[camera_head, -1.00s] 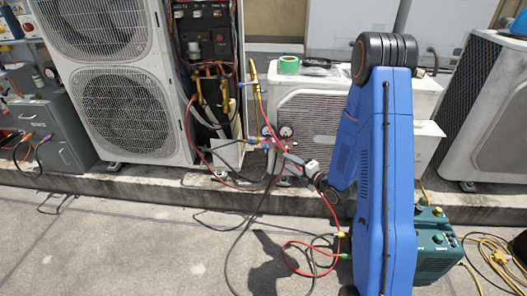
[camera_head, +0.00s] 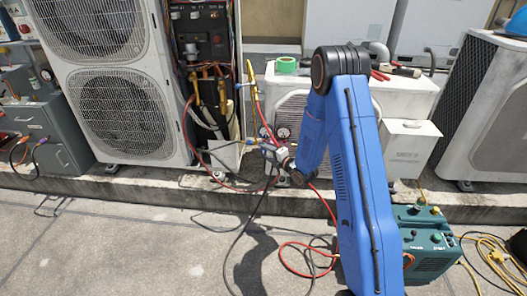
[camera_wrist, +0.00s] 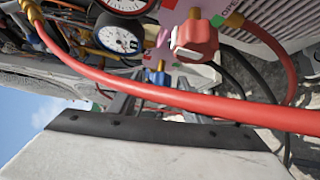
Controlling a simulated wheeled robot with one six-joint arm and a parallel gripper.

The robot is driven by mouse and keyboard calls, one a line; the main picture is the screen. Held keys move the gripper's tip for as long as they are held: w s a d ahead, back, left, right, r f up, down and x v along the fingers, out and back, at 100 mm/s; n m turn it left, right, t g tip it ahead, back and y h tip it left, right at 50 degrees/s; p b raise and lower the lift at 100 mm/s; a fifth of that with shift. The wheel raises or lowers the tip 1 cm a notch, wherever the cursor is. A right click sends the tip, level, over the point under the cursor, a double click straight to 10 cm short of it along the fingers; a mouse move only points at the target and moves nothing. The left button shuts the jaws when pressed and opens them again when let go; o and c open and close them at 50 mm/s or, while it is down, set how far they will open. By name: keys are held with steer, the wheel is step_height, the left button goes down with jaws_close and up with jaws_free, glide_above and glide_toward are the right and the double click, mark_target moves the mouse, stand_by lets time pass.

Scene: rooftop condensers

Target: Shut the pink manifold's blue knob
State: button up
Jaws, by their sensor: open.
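The pink manifold (camera_wrist: 172,18) shows near the top of the wrist view, with round gauges and a red knob (camera_wrist: 195,42) on it. Its blue knob (camera_wrist: 157,76) is lower and left of the red one, just above the red hose. My gripper (camera_wrist: 152,103) is open; its dark fingers reach up towards the blue knob and the hose covers part of them. I cannot tell whether a finger touches the knob. In the head view my gripper (camera_head: 273,151) is at the manifold's gauges (camera_head: 282,132) and hides most of the manifold.
A red hose (camera_wrist: 140,93) crosses the wrist view in front of the fingers. Behind the manifold stands a white condenser (camera_head: 400,97), with a tall one (camera_head: 122,112) at left. A green machine (camera_head: 428,240) and loose hoses lie on the floor. The front left floor is clear.

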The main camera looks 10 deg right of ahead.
steer(key=shift+w+a+f, duration=0.1)
steer(key=shift+w+a, duration=0.2)
steer(key=shift+w, duration=0.3)
steer(key=c, duration=1)
steer(key=shift+c, duration=0.2)
steer(key=m+t+y, duration=0.1)
steer(key=m+t, duration=0.1)
steer(key=m, duration=0.1)
steer(key=shift+f+t, duration=0.1)
steer(key=shift+t, duration=0.3)
steer(key=shift+m+t, duration=1.8)
steer(key=shift+m, duration=0.7)
